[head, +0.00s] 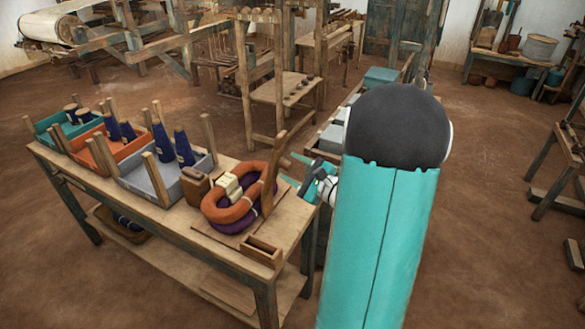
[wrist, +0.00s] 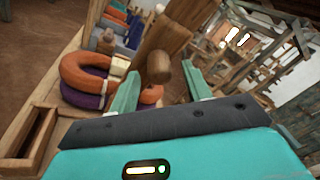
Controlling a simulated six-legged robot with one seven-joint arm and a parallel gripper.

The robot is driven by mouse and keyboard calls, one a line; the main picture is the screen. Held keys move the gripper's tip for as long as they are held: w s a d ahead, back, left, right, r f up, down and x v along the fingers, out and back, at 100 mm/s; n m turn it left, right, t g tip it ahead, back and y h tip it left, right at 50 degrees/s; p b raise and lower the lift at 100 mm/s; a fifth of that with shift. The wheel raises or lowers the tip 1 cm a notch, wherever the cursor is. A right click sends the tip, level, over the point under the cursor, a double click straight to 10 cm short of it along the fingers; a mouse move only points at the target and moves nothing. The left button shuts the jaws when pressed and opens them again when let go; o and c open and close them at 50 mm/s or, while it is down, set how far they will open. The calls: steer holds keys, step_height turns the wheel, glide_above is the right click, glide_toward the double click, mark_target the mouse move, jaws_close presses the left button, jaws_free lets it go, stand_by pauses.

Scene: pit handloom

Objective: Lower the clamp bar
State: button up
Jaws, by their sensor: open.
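The clamp bar (head: 271,178) is a wooden lever standing raised and slightly tilted beside the yarn coils at the bench's right end. In the wrist view the bar (wrist: 163,40) rises close ahead, with a rounded wooden peg (wrist: 160,68) sticking out toward me. An orange coil (head: 236,205) lies on a purple coil (head: 236,227), with a cream block (head: 228,184) at the orange coil. My gripper (head: 292,171) is open just right of the bar. In the wrist view its fingers (wrist: 161,73) are on either side of the peg, with gaps visible; depth contact cannot be told.
A small open wooden box (head: 262,251) sits at the bench's front right corner. Grey, orange and teal trays (head: 165,191) with posts and dark blue cones fill the left. A wooden block (head: 195,187) stands between tray and coils. Loom frames stand behind.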

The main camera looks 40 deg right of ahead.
steer(key=shift+w, duration=0.35)
jaws_close()
